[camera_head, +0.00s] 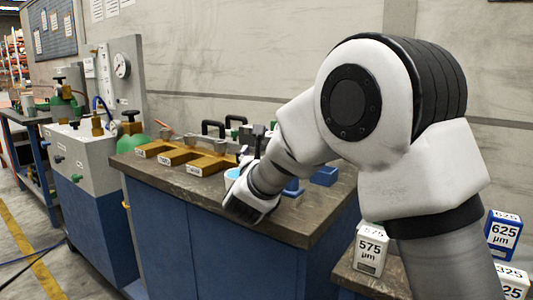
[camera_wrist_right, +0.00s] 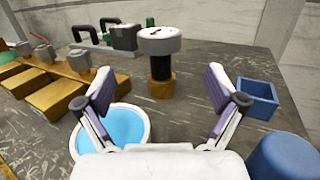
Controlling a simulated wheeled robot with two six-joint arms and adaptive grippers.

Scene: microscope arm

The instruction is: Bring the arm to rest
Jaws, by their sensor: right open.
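My right arm (camera_head: 350,115) comes in from the lower right in the head view and reaches across to the workbench (camera_head: 320,215). My right gripper (camera_head: 250,207) hangs over the bench's front edge. In the right wrist view the right gripper (camera_wrist_right: 160,80) is open, its two fingers spread wide with nothing between them. A round white-topped post (camera_wrist_right: 160,52) on a brass base stands beyond the fingers. A white bowl with blue inside (camera_wrist_right: 120,125) lies below the left finger. My left gripper is not in view.
Stepped brass blocks (camera_head: 195,162) stand on the bench's left. A small blue box (camera_wrist_right: 258,97) and a blue cylinder (camera_wrist_right: 285,158) are right of the gripper. Labelled cartons (camera_head: 370,250) (camera_head: 503,233) stand on a lower table at right. Bare benchtop (camera_wrist_right: 205,108) shows between the things.

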